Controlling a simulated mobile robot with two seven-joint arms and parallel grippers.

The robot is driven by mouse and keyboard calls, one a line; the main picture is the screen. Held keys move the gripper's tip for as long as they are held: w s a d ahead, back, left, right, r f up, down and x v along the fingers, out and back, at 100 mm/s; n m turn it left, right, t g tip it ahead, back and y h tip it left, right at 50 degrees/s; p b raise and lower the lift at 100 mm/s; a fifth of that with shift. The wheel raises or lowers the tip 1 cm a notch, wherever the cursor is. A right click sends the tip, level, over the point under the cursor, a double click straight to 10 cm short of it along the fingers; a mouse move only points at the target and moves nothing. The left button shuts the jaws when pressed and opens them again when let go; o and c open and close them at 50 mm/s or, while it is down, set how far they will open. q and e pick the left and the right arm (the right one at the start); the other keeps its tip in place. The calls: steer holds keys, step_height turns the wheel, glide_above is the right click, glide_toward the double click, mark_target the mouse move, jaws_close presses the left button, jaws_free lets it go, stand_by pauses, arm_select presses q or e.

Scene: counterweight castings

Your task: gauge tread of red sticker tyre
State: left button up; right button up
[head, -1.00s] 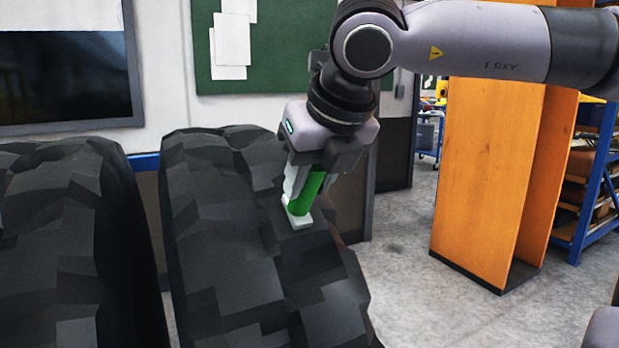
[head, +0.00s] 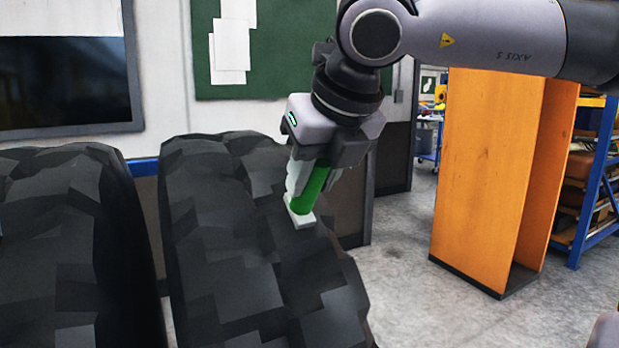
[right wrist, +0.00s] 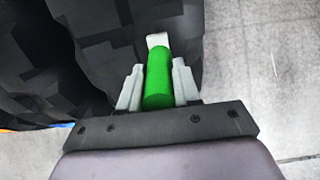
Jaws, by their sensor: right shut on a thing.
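Two big black tyres with blocky tread stand side by side in the head view: a left tyre (head: 55,235) and a right tyre (head: 225,250). I see no red sticker on either. My right gripper (head: 308,190) is shut on a green gauge (head: 313,188) with a pale foot (head: 299,217). The gauge is tilted, its foot at the right part of the right tyre's tread; I cannot tell if it touches. The right wrist view shows the green gauge (right wrist: 158,80) between both fingers, its pale tip (right wrist: 157,40) over the dark tread. My left gripper is out of view.
An orange upright panel (head: 487,170) stands on the grey floor to the right, with a blue rack (head: 590,215) beside it. A green board (head: 265,60) and a dark screen (head: 65,80) are on the wall behind.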

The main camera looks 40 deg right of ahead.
mark_target(321, 161)
steer(key=shift+p+v, duration=0.65)
steer(key=shift+v, duration=1.35)
